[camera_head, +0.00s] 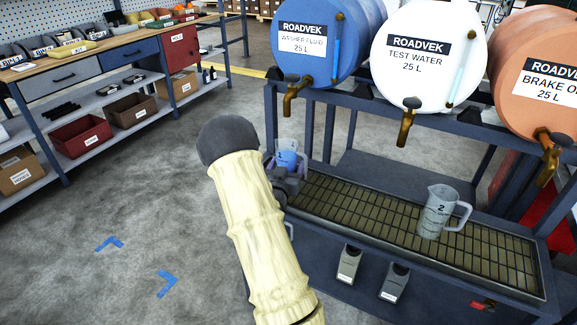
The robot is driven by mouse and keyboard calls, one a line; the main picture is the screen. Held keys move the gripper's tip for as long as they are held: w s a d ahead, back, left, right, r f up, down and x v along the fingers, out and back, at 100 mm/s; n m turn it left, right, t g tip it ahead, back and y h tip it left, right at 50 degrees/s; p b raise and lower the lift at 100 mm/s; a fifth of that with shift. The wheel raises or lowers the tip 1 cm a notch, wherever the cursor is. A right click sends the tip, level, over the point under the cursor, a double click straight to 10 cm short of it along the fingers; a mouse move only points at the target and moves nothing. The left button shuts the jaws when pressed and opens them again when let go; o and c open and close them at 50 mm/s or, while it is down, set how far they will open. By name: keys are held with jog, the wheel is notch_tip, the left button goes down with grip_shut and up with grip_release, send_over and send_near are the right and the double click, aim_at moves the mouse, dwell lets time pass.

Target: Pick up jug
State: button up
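One clear jug (287,154) with blue contents and a mark like "1" is at the left end of the drip grate, under the blue drum's tap. A second clear jug (436,211), marked "2", stands upright on the grate to the right, its handle facing right. My gripper (287,176) is at the grate's left end, right at the blue jug and partly covering its lower part. Its fingers are small and partly hidden, so I cannot tell whether they are open, closed or touching the jug.
Blue (321,38), white (428,50) and orange (540,70) drums with brass taps overhang the grate (355,209). Two small grey holders (350,265) hang on the trolley's front. A workbench (95,62) with bins stands at the left.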

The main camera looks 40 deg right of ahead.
aim_at(284, 162)
jog(key=c, duration=0.9)
jog(key=shift+r, duration=0.1)
jog(key=shift+r, duration=0.45)
jog(key=shift+s+a+r, duration=0.15)
jog(key=shift+a+r, duration=0.05)
jog(key=shift+r, duration=0.45)
jog(key=shift+s+a+r, duration=0.1)
jog(key=shift+a+r, duration=0.05)
jog(key=shift+r, duration=0.45)
jog(key=p+v, duration=0.5)
jog(key=v, duration=0.9)
jog(key=shift+a+r+p, duration=0.25)
jog(key=shift+r+p, duration=0.1)
jog(key=shift+p, duration=0.05)
jog(key=shift+s+a+p, duration=0.1)
jog(key=shift+a+p, duration=0.05)
jog(key=shift+p, duration=0.5)
